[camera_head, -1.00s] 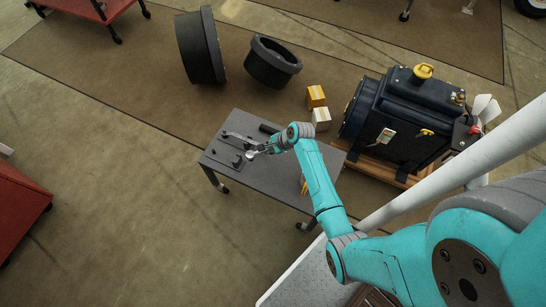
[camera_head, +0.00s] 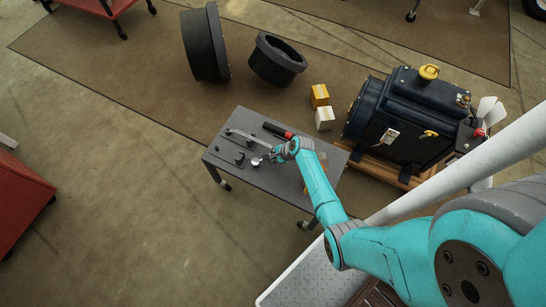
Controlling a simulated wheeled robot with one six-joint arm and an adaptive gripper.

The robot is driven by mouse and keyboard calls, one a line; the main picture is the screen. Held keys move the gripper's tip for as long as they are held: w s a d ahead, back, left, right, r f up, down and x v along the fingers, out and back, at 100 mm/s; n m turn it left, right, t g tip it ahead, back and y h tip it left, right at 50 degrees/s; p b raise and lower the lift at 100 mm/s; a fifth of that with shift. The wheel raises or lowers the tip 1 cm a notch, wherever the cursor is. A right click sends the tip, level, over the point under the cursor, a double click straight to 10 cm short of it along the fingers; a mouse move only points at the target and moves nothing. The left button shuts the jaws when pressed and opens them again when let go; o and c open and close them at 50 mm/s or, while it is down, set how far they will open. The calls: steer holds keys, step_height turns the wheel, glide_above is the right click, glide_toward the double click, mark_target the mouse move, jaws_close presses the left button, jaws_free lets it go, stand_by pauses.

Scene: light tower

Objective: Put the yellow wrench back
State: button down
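A grey table (camera_head: 283,187) stands in the middle of the view, with my arm reaching over it from the right. My gripper (camera_head: 271,156) is low over the middle of the table top, close to a small silver round-ended piece (camera_head: 256,162). The fingers are too small to tell open from shut, or whether they hold anything.
On the table lie a long grey tool (camera_head: 247,136), a black tool with a red end (camera_head: 277,130) and dark holders (camera_head: 239,158). Yellow (camera_head: 319,95) and white (camera_head: 325,119) boxes and a dark engine (camera_head: 405,120) stand behind and right.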

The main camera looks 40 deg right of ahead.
steer(key=c, duration=1.4)
jaws_free()
steer(key=v, duration=1.2)
steer(key=s+a+r+n+t+h, duration=0.35)
steer(key=s+a+n, duration=0.55)
steer(key=s+a, duration=0.55)
steer(key=s+a+r+n+t, duration=0.1)
steer(key=s+r+n, duration=0.3)
steer(key=r, duration=0.5)
steer(key=s+a+r+n+t+y, duration=0.1)
steer(key=s+r+n, duration=0.3)
steer(key=r, duration=0.6)
steer(key=s+a+r+n+t, duration=0.3)
steer(key=s+r+n, duration=0.2)
steer(key=s+r, duration=0.2)
step_height(320, 180, up, 3)
steer(key=shift+a+f+t, duration=0.1)
steer(key=shift+t, duration=0.25)
steer(key=shift+w, duration=0.1)
steer(key=shift+c, duration=0.3)
